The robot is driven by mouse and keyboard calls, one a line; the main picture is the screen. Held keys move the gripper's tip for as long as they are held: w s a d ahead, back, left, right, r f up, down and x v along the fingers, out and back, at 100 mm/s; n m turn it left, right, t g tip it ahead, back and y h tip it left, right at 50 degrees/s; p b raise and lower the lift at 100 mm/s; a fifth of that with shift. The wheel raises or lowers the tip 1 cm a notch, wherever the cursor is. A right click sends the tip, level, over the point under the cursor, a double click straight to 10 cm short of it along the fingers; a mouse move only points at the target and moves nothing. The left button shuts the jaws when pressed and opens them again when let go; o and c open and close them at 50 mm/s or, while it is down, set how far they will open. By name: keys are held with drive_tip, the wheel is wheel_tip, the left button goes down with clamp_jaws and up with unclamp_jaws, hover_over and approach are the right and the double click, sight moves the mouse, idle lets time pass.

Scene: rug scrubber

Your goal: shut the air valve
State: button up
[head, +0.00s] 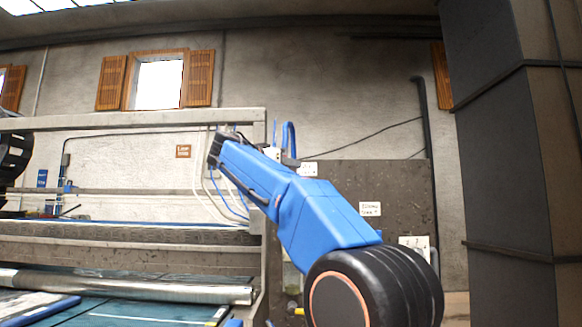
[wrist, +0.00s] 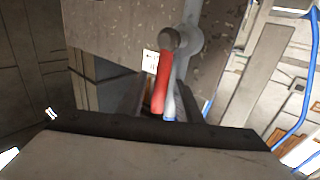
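In the wrist view a red lever (wrist: 161,82), likely the air valve's handle, hangs down from a round grey-brown knob (wrist: 169,39). It runs alongside a pale grey pipe (wrist: 174,88) that has a bit of blue at its lower end. My gripper's dark body (wrist: 150,130) spans the bottom of that view, below the lever in the picture. I cannot make out the fingers or any contact with the lever. In the head view my blue arm reaches up and left to its dark end (head: 217,148). I cannot pick out the red lever there.
A grey machine frame (head: 130,120) with a metal roller (head: 120,285) fills the left of the head view. Thin white and blue hoses hang by my arm's end. A speckled panel (head: 395,185) stands behind my arm. A dark column (head: 500,150) rises at the right.

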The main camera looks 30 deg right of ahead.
drive_tip(key=shift+x, duration=0.95)
clamp_jaws()
